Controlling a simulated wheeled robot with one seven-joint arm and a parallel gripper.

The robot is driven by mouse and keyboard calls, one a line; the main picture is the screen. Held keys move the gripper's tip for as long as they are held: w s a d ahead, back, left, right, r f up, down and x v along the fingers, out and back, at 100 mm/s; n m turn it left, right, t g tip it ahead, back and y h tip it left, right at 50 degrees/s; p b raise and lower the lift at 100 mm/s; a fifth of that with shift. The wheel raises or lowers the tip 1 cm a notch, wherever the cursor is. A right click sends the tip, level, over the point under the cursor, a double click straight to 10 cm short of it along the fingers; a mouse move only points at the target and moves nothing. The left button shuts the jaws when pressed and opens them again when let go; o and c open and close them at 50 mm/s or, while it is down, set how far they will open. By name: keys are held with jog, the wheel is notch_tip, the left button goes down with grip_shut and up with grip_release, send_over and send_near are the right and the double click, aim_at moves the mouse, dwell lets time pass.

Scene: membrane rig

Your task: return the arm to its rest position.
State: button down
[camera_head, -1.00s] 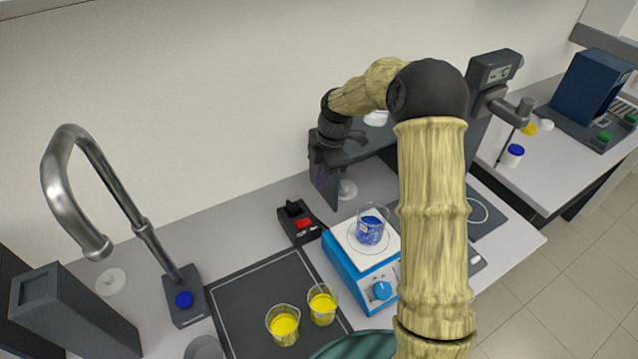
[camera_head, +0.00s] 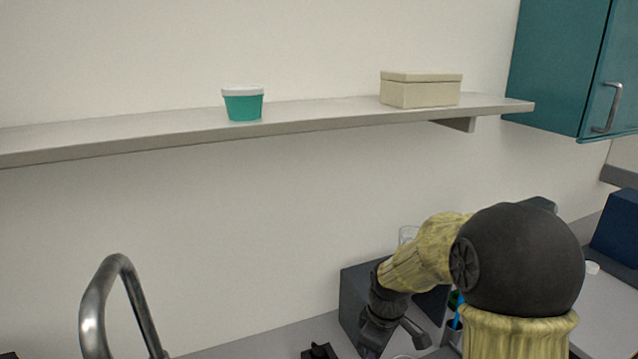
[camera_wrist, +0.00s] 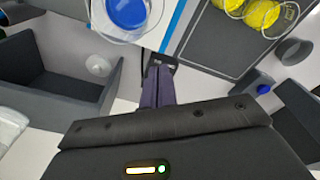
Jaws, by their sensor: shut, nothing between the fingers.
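My gripper (camera_head: 378,338) hangs at the end of my bent arm, low in the head view, in front of a dark grey box-like stand (camera_head: 353,290). The wrist view shows its two dark fingers (camera_wrist: 158,80) shut together with nothing between them. The fingers point toward the bench area beside the hotplate (camera_wrist: 182,22). A glass beaker with blue content (camera_wrist: 127,12) sits on the hotplate, just beyond the fingertips in that picture. I cannot tell the height gap.
A dark open-topped bin (camera_wrist: 50,90) lies left in the wrist view. Beakers of yellow liquid (camera_wrist: 262,12) stand on a dark mat at right. In the head view, a shelf (camera_head: 320,115) holds a green tub (camera_head: 243,104) and a beige box (camera_head: 420,90). A tap (camera_head: 98,300) rises at left.

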jog(key=s+d+m+t, duration=0.1)
jog(key=s+m, duration=0.4)
jog(key=s, duration=0.1)
jog(key=s+d+r+m, duration=0.1)
jog(key=s+d+m, duration=0.1)
jog(key=s+m, duration=0.4)
jog(key=shift+s+d+t+h, duration=0.25)
jog(key=shift+s+t+h, duration=0.05)
jog(key=shift+s+t, duration=0.15)
